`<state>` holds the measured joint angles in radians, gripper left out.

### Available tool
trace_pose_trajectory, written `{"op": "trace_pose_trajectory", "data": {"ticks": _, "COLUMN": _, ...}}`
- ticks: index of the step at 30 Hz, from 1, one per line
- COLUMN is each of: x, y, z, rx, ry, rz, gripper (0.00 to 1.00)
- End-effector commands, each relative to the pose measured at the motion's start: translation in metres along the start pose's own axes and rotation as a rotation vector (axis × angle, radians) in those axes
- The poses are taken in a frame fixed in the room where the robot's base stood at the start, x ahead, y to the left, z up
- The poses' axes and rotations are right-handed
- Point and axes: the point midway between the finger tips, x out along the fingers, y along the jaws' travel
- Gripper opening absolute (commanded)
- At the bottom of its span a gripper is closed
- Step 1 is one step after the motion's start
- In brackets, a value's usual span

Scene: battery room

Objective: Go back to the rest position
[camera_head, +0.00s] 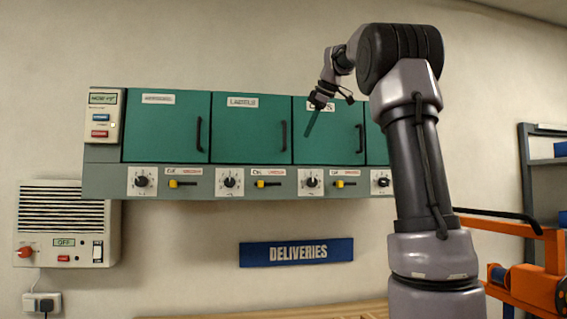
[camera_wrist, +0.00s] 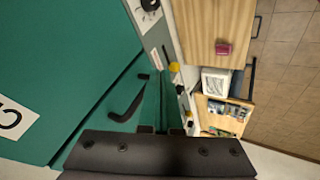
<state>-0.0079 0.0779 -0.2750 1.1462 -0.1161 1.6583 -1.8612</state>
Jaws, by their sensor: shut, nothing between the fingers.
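My gripper (camera_head: 318,102) is raised at the end of my bent arm, in front of the third green cabinet door (camera_head: 345,135), and partly covers that door's label. It is shut and empty. In the wrist view my gripper (camera_wrist: 166,130) shows at the bottom, with the green doors and a dark door handle (camera_wrist: 127,104) beyond it. In that view it appears close to the cabinet front; I cannot tell whether it touches.
The wall cabinet's lower panel (camera_head: 205,183) carries several dials and yellow switches. A grey vented box (camera_head: 66,222) hangs at left. Below are a blue DELIVERIES sign (camera_head: 297,252) and a wooden surface. The wrist view shows a magenta block (camera_wrist: 224,48) and a white bin (camera_wrist: 215,82).

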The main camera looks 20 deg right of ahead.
Motion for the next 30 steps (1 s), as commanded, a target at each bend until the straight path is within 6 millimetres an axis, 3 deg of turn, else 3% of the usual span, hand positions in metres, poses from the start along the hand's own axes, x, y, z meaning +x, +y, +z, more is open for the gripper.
{"op": "trace_pose_trajectory", "data": {"ticks": 5, "x": -0.003, "y": -0.007, "z": 0.002, "rx": 0.035, "ry": 0.003, "rz": -0.001, "gripper": 0.00}}
{"op": "trace_pose_trajectory", "data": {"ticks": 8, "x": -0.005, "y": -0.029, "z": 0.008, "rx": 0.146, "ry": 0.010, "rz": -0.005, "gripper": 0.00}}
{"op": "trace_pose_trajectory", "data": {"ticks": 11, "x": -0.004, "y": -0.070, "z": 0.019, "rx": 0.334, "ry": 0.017, "rz": -0.011, "gripper": 0.00}}
{"op": "trace_pose_trajectory", "data": {"ticks": 14, "x": 0.001, "y": -0.123, "z": 0.032, "rx": 0.554, "ry": 0.020, "rz": -0.015, "gripper": 0.00}}
{"op": "trace_pose_trajectory", "data": {"ticks": 21, "x": 0.036, "y": -0.264, "z": 0.074, "rx": 1.056, "ry": 0.007, "rz": -0.001, "gripper": 0.00}}
{"op": "trace_pose_trajectory", "data": {"ticks": 24, "x": 0.054, "y": -0.315, "z": 0.094, "rx": 1.228, "ry": 0.001, "rz": 0.015, "gripper": 0.00}}
{"op": "trace_pose_trajectory", "data": {"ticks": 27, "x": 0.069, "y": -0.352, "z": 0.112, "rx": 1.358, "ry": -0.003, "rz": 0.031, "gripper": 0.00}}
{"op": "trace_pose_trajectory", "data": {"ticks": 30, "x": 0.079, "y": -0.374, "z": 0.123, "rx": 1.437, "ry": -0.005, "rz": 0.044, "gripper": 0.00}}
